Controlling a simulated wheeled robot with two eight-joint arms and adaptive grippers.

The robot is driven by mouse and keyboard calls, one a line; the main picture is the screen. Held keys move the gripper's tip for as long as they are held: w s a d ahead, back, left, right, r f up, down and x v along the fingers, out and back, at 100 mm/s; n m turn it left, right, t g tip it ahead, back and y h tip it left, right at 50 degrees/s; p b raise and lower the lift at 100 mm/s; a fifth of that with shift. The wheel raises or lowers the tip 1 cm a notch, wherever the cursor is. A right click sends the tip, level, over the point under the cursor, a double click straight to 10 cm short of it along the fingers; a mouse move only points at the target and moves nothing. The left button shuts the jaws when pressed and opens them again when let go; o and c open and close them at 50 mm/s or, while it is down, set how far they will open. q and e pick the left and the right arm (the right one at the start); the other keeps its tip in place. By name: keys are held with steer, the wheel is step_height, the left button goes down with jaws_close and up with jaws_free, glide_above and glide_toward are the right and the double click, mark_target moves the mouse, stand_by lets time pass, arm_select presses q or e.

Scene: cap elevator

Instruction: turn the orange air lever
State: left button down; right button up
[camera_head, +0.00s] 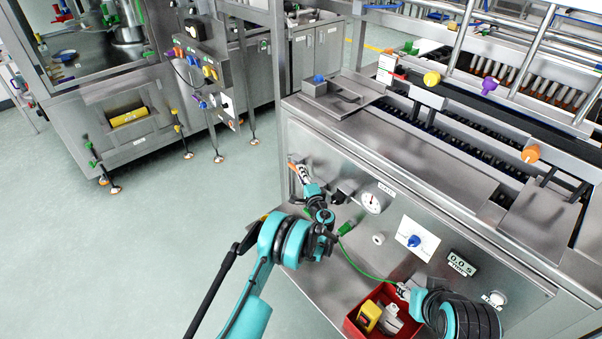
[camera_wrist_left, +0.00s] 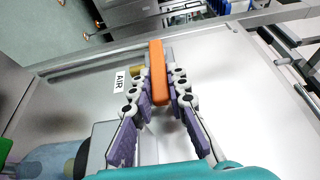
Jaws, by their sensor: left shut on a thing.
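The orange air lever (camera_wrist_left: 158,62) stands between the purple-padded fingers of my left gripper (camera_wrist_left: 160,80) in the left wrist view, next to a label reading AIR (camera_wrist_left: 119,82). The fingers are shut on the lever, one on each side. In the head view my left gripper (camera_head: 302,174) is at the left end of the machine's front panel, and only a little orange of the lever (camera_head: 291,164) shows beside it. My right gripper (camera_head: 403,291) is at the red bin at the lower right; its fingers are too small to tell open from shut.
The steel front panel carries a round gauge (camera_head: 373,201), a blue knob (camera_head: 414,241) and a timer display (camera_head: 461,262). The red bin (camera_head: 352,326) holds yellow and grey parts. A green cable (camera_head: 358,267) runs in front of the panel. Open floor lies to the left.

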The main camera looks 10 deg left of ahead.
arm_select(q)
steer(key=shift+a, duration=0.1)
steer(key=c, duration=1.5)
jaws_free()
steer(key=shift+f, duration=0.1)
step_height(320, 180, up, 10)
steer(key=shift+r, duration=0.1)
